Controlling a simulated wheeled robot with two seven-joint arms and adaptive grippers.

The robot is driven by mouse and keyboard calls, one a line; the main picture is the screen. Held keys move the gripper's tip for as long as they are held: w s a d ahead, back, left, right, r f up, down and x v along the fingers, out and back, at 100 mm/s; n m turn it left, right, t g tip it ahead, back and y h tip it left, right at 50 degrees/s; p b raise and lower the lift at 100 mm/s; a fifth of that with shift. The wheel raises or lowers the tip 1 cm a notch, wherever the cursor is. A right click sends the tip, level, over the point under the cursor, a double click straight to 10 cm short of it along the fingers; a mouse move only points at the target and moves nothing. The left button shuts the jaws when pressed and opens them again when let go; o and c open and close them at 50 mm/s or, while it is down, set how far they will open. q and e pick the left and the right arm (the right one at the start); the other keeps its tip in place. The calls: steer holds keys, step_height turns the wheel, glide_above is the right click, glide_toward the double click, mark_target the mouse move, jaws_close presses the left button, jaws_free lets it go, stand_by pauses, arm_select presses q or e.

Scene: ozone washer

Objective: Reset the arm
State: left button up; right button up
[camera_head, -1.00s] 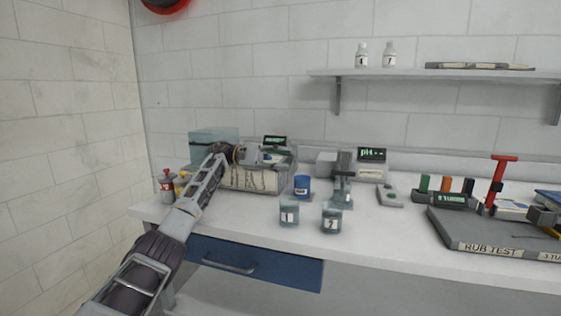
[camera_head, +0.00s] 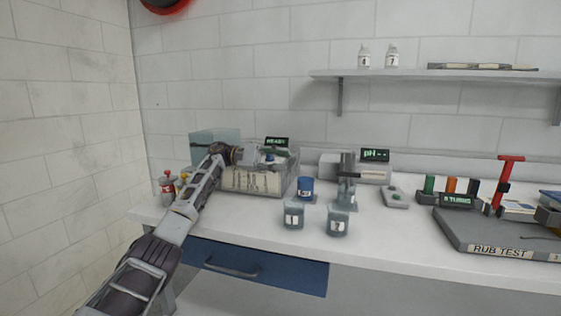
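My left arm comes in from the lower left and reaches over the bench. Its gripper (camera_head: 262,158) is at the top of the ozone washer (camera_head: 252,181), a box with a clear upper part and a small green-lit display (camera_head: 277,142). The fingers are small and partly lost against the clear part, so I cannot tell whether they are open or shut. A small blue thing (camera_head: 270,158) shows by the gripper; I cannot tell whether it is held. My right gripper is not in view.
Right of the washer stand a blue cup (camera_head: 305,187), beakers labelled 1 (camera_head: 293,216) and 2 (camera_head: 338,223), and a pH meter (camera_head: 374,165). A rub test board (camera_head: 490,238) lies at the right. The bench front (camera_head: 250,229) is clear.

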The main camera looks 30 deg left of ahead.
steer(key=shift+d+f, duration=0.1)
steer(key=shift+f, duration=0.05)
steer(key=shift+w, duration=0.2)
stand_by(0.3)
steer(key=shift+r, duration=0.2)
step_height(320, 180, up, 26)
steer(key=p, duration=2.6)
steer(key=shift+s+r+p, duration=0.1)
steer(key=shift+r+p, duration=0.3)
steer(key=shift+p, duration=0.1)
